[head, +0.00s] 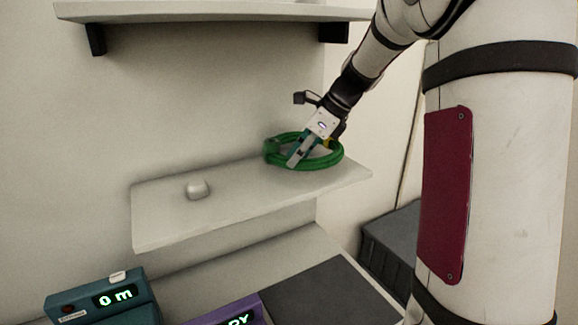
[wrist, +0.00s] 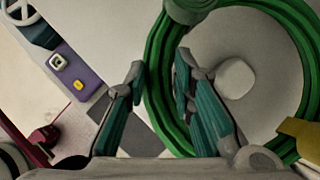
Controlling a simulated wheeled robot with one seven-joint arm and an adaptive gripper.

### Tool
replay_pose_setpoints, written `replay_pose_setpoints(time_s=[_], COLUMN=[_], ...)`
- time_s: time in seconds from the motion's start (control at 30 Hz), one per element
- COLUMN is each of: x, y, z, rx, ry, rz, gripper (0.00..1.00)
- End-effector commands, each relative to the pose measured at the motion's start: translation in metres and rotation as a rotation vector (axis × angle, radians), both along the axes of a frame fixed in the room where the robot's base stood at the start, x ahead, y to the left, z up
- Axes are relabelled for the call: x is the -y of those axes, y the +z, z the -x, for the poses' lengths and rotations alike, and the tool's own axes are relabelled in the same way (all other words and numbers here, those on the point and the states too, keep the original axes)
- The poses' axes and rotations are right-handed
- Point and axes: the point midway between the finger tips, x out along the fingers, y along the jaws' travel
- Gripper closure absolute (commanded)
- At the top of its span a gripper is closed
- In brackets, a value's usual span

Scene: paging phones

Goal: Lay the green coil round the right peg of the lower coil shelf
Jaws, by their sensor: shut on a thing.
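The green coil (head: 331,160) is at the right end of the lower coil shelf (head: 160,222), with a thick green sleeve and a yellow piece on its ring. My gripper (head: 293,160) is shut on the coil's near side. In the wrist view, my fingers (wrist: 159,66) stand on either side of one part of the coil (wrist: 165,115). A pale rounded peg (wrist: 236,78) shows inside the ring there, nearer its left side. In the head view, the coil and gripper hide the right peg. I cannot tell whether the coil touches the shelf.
The left peg (head: 198,189) of the lower shelf is bare. An upper shelf (head: 200,12) with black brackets is overhead. A teal phone (head: 100,300) and a purple phone (head: 228,314) stand below, beside a dark mat (head: 325,292). A dark grey box (head: 392,240) stands at right.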

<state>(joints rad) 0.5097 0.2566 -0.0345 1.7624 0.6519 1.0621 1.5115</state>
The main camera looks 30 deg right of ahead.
Motion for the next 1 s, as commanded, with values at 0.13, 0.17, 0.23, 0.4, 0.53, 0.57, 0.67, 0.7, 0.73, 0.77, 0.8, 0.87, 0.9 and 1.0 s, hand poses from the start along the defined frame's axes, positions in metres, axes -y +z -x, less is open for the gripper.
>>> replay_pose_setpoints(time_s=[0.13, 0.17, 0.23, 0.4, 0.53, 0.57, 0.67, 0.7, 0.73, 0.77, 0.8, 0.87, 0.9, 1.0], x=[0.003, 0.003, 0.003, 0.003, 0.003, 0.003, 0.003, 0.003, 0.003, 0.003, 0.003, 0.003, 0.003, 0.003], y=[-0.001, -0.003, -0.010, -0.031, -0.035, -0.035, -0.035, -0.036, -0.036, -0.036, -0.036, -0.036, -0.036, -0.036], z=[-0.006, -0.006, -0.005, -0.004, -0.006, -0.006, -0.006, -0.005, -0.005, -0.005, -0.005, -0.005, -0.005, -0.005], rx=[0.002, 0.001, -0.001, 0.000, 0.003, 0.003, 0.003, 0.000, 0.000, 0.000, 0.000, 0.000, 0.000, 0.000], ry=[0.000, 0.000, 0.001, 0.001, -0.001, -0.001, 0.001, 0.000, 0.000, 0.000, 0.000, 0.000, 0.000, 0.000], rz=[0.000, -0.001, -0.001, -0.002, 0.001, 0.001, 0.001, 0.000, 0.000, 0.000, 0.000, 0.000, 0.000, 0.000], gripper=[1.00, 1.00, 1.00, 1.00, 1.00, 1.00, 1.00, 0.68, 0.61, 0.57, 0.57, 0.57, 0.57, 0.57])
